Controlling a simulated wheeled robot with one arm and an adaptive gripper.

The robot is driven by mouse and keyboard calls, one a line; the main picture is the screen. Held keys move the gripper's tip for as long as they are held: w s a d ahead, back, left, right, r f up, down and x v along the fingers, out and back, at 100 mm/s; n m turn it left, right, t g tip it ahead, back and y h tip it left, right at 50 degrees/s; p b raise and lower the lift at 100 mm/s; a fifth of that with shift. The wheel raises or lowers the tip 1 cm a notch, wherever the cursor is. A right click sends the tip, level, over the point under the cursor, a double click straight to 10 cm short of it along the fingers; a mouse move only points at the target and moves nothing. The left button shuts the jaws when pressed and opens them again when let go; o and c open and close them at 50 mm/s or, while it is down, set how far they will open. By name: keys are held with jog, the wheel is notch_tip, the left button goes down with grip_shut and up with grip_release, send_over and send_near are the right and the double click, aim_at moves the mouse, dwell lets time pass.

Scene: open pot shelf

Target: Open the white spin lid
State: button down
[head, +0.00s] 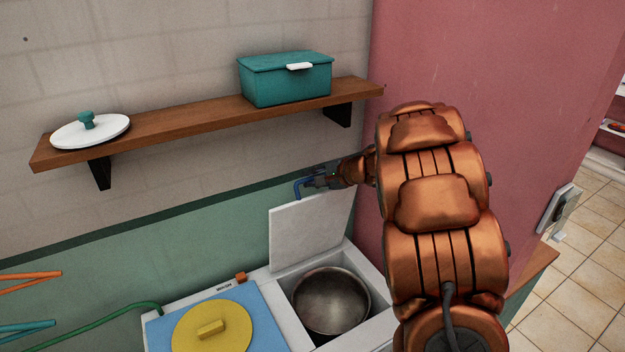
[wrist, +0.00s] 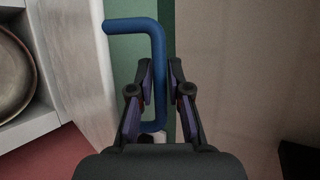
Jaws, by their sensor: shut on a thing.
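The white spin lid (head: 308,232) stands raised, close to upright, at the back of the open spin compartment. A round metal tub (head: 330,302) shows below it, and also at the left edge of the wrist view (wrist: 12,75). A blue bent handle (head: 299,188) is at the lid's top edge. My gripper (head: 318,182) is at this handle. In the wrist view my gripper (wrist: 157,90) has its fingers on both sides of the blue handle (wrist: 137,26) and is shut on it. The lid's white face (wrist: 88,60) is left of the fingers.
Left of the tub, a yellow round lid (head: 211,328) lies on a blue panel (head: 165,330). Above, a wooden shelf (head: 190,117) holds a teal box (head: 285,82) and a white pot lid (head: 75,133). A red wall (head: 500,90) stands close on the right.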

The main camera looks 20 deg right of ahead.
jog(key=shift+w+a, duration=0.1)
jog(key=shift+w, duration=0.15)
jog(key=c, duration=1.2)
grip_release()
jog(key=v, duration=1.2)
jog(key=shift+r, duration=0.1)
